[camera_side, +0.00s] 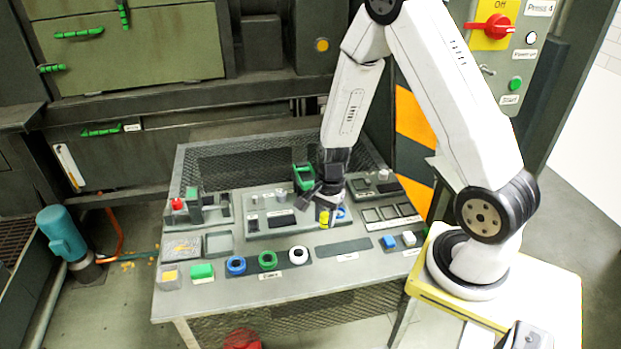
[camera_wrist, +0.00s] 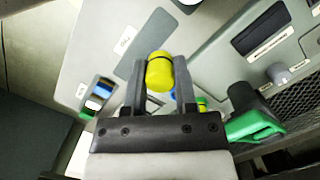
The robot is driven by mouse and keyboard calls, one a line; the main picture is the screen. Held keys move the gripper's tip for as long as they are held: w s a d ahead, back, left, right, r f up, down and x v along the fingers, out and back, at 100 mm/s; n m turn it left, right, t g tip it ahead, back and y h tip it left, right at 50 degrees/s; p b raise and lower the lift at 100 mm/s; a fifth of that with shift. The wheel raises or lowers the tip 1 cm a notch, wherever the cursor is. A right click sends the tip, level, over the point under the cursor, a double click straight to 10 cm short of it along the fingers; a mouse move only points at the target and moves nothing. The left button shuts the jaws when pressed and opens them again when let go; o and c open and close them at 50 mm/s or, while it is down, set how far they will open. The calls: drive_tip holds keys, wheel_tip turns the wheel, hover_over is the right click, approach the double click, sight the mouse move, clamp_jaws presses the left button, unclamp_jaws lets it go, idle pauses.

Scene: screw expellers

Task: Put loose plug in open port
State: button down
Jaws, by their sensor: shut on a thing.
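My gripper (camera_side: 325,207) is over the middle of the sloped panel. It is shut on a yellow plug (camera_side: 324,219), a short rounded cylinder. In the wrist view the yellow plug (camera_wrist: 159,72) sits between the two dark fingers (camera_wrist: 160,85) near their tips. A blue part (camera_side: 341,213) lies just right of the plug in the side view. Part of something blue also shows between the fingers in the wrist view (camera_wrist: 154,101). I cannot make out the open port; the fingers and plug hide part of the panel below them.
A green handle (camera_side: 303,176) stands close behind my gripper; it is also beside the gripper in the wrist view (camera_wrist: 254,122). Blue (camera_side: 236,265), green (camera_side: 267,260) and white (camera_side: 298,255) rings line the front.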

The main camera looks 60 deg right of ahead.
drive_tip(key=w+d, duration=0.2)
drive_tip(key=d, duration=1)
drive_tip(key=shift+d+f, duration=0.2)
drive_tip(key=shift+f, duration=0.1)
drive_tip(key=shift+w+f, duration=0.15)
hover_over(339, 215)
drive_tip(key=shift+f, duration=2.25)
drive_tip(key=shift+f, duration=1.25)
idle(1.1)
drive_tip(key=c, duration=0.5)
unclamp_jaws()
drive_tip(key=shift+c, duration=1)
drive_tip(key=shift+o, duration=0.7)
